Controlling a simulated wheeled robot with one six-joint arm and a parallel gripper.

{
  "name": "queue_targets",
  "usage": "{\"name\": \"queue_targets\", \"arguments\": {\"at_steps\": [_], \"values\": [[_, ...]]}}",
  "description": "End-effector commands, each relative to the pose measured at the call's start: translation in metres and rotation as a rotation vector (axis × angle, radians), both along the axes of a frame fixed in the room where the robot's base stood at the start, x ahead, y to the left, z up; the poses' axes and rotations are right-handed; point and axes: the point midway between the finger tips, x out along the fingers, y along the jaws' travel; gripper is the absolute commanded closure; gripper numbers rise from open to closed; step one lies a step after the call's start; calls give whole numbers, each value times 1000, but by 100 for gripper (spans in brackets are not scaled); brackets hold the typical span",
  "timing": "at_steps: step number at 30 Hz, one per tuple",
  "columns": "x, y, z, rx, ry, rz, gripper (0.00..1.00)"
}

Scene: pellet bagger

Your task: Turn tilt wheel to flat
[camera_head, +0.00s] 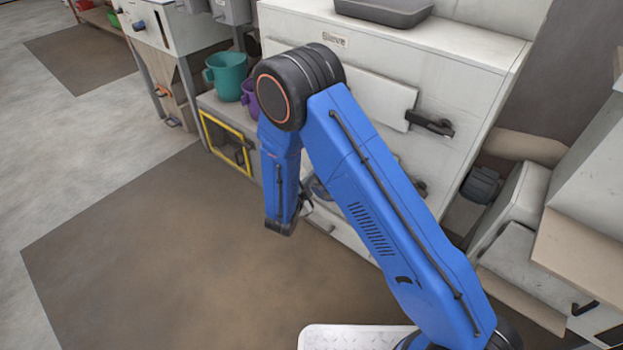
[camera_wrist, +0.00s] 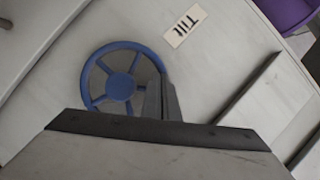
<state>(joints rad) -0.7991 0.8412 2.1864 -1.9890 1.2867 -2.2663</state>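The tilt wheel (camera_wrist: 120,87) is a blue spoked handwheel on a pale panel in the wrist view. A white label reading TILT (camera_wrist: 184,26) is beside it, turned in the picture. My gripper (camera_wrist: 163,80) is at the wheel's right rim. Its two grey fingers are close together, with the rim running in between them; they look shut on it. The fingers hide part of the right rim. In the head view my gripper (camera_head: 304,199) is low in front of the white machine, and my arm hides most of the wheel. The wheel's angle against flat cannot be told.
The white cabinet marked Sieve (camera_head: 335,40) has a dark handle (camera_head: 430,123) and stands behind my arm. A teal bucket (camera_head: 226,75) and a purple bucket (camera_head: 250,97) stand to its left. Brown floor matting (camera_head: 150,250) is clear at lower left.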

Motion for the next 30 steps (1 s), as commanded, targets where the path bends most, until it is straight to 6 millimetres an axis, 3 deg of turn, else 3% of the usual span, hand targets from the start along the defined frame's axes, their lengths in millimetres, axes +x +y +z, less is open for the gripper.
{"name": "queue_targets", "arguments": {"at_steps": [30], "values": [[7,10,-13,3,-2,3,100]]}}
